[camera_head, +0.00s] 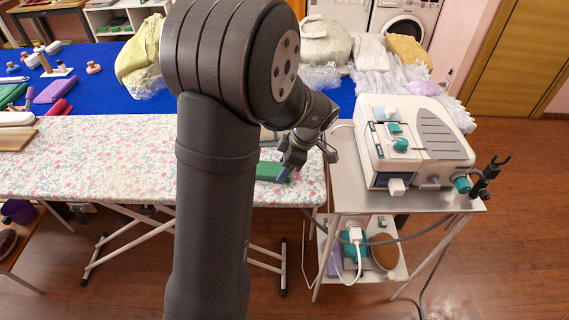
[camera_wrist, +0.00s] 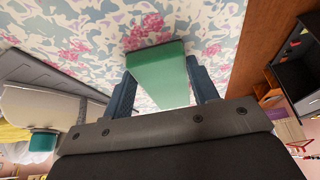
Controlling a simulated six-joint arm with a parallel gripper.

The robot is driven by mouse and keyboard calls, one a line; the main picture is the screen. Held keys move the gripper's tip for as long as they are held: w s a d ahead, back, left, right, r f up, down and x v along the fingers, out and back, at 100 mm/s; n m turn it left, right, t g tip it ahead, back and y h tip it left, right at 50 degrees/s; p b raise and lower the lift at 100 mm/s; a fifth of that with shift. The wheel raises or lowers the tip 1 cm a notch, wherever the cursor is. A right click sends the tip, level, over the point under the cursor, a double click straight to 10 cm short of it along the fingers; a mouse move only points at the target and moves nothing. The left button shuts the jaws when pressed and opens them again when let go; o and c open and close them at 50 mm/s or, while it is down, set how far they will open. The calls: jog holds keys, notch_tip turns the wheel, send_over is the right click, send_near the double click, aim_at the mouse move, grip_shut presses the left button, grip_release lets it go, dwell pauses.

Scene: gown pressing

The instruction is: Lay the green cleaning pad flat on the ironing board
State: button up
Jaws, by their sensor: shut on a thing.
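The green cleaning pad (camera_head: 269,171) is at the right end of the floral ironing board (camera_head: 100,160) in the head view, partly hidden behind my arm. In the wrist view the green pad (camera_wrist: 158,78) lies between my two blue fingers, with the board's floral cover (camera_wrist: 70,30) behind it. My gripper (camera_head: 287,172) is shut on the pad, and it also shows in the wrist view (camera_wrist: 160,85). The pad looks low over the cover. I cannot tell whether it touches the cover along its whole length.
A steam station (camera_head: 415,145) stands on a metal trolley (camera_head: 345,185) just right of the board. A blue table (camera_head: 105,90) with garments and tools is behind it. A wooden block (camera_head: 15,139) lies on the board's left part. The board's middle left is clear.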

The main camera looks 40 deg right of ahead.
jog(key=o, duration=1.1)
jog(key=shift+c, duration=0.2)
jog(key=v, duration=1.7)
jog(key=shift+r, duration=0.15)
jog(key=shift+d, duration=0.1)
jog(key=x, duration=1.7)
jog(key=shift+f, duration=0.25)
jog(key=shift+r, duration=0.1)
